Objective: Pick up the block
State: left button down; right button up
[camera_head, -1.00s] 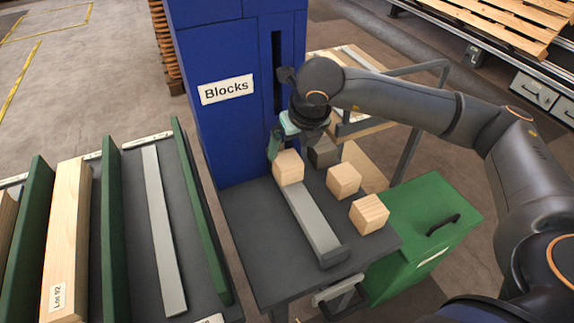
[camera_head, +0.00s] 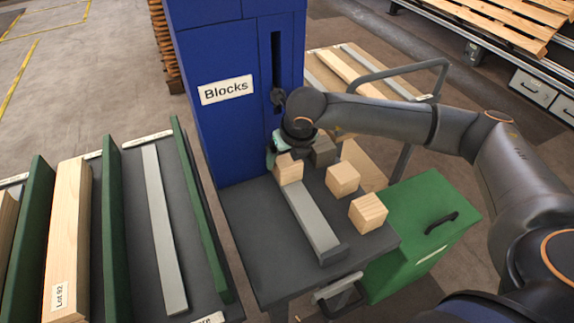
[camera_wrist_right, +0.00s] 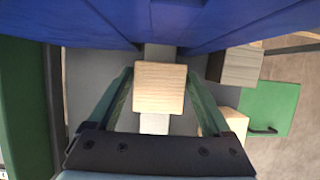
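A light wooden block (camera_head: 289,171) sits at the far end of the grey strip on the dark table, close to the blue cabinet. My right gripper (camera_head: 284,153) is low over it, partly hiding its top. In the right wrist view, the block (camera_wrist_right: 159,88) lies between the two green fingers of my right gripper (camera_wrist_right: 159,76), one on each side. The fingers look open around it; whether they touch it is hard to tell. Two more wooden blocks (camera_head: 343,179) (camera_head: 368,213) and a grey block (camera_head: 323,151) stand to the right. My left gripper is not in view.
The blue cabinet (camera_head: 229,128) labelled Blocks rises right behind the block. The grey strip (camera_head: 311,220) ends in a stop at the table's front. A green box (camera_head: 424,227) stands at right, and a rack with green dividers (camera_head: 115,230) at left.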

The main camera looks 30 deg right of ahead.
jog(key=c, duration=1.1)
jog(key=shift+o, duration=0.2)
